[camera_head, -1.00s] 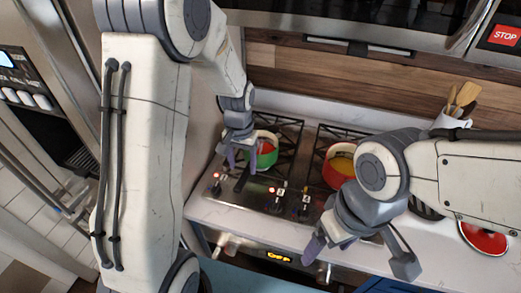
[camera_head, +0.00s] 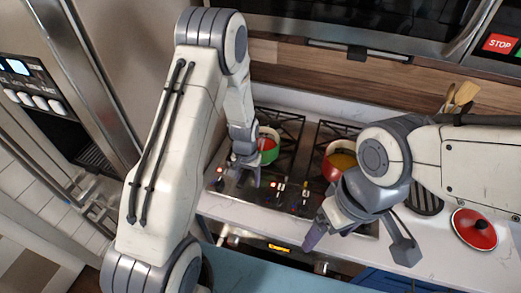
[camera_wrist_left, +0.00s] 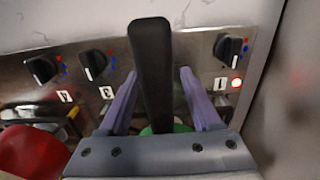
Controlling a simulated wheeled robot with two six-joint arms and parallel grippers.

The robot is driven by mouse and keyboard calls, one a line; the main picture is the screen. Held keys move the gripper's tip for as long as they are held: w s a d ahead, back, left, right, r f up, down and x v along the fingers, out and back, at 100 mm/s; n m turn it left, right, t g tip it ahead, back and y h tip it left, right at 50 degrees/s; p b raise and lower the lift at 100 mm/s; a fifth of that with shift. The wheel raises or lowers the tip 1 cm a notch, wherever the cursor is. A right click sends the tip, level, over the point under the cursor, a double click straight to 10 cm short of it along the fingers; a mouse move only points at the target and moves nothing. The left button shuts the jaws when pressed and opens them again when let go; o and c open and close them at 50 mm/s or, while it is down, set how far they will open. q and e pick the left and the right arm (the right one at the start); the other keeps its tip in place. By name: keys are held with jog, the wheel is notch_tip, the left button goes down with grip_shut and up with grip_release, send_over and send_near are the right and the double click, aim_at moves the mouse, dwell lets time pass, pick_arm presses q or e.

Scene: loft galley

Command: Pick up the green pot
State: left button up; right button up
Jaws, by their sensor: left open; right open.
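The green pot (camera_head: 269,148), with red contents inside, sits on the left part of the stove, partly hidden behind my left gripper (camera_head: 246,180) in the head view. In the left wrist view its black handle (camera_wrist_left: 153,70) stands between the two purple fingers of my left gripper (camera_wrist_left: 157,98). The fingers are apart, with visible gaps on both sides of the handle. Only a little of the green body (camera_wrist_left: 178,128) shows there. My right gripper (camera_head: 360,244) is open and empty in front of the stove's right side.
A red pot (camera_head: 336,163) with yellow contents stands on the right burners, partly behind my right arm. A red lid (camera_head: 474,229) lies on the counter at right. Wooden utensils (camera_head: 459,94) stand behind. Stove knobs (camera_wrist_left: 92,64) lie close to my left gripper.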

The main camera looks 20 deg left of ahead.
pick_arm(q)
grip_shut()
jog(key=shift+w, duration=0.1)
dwell(1.3)
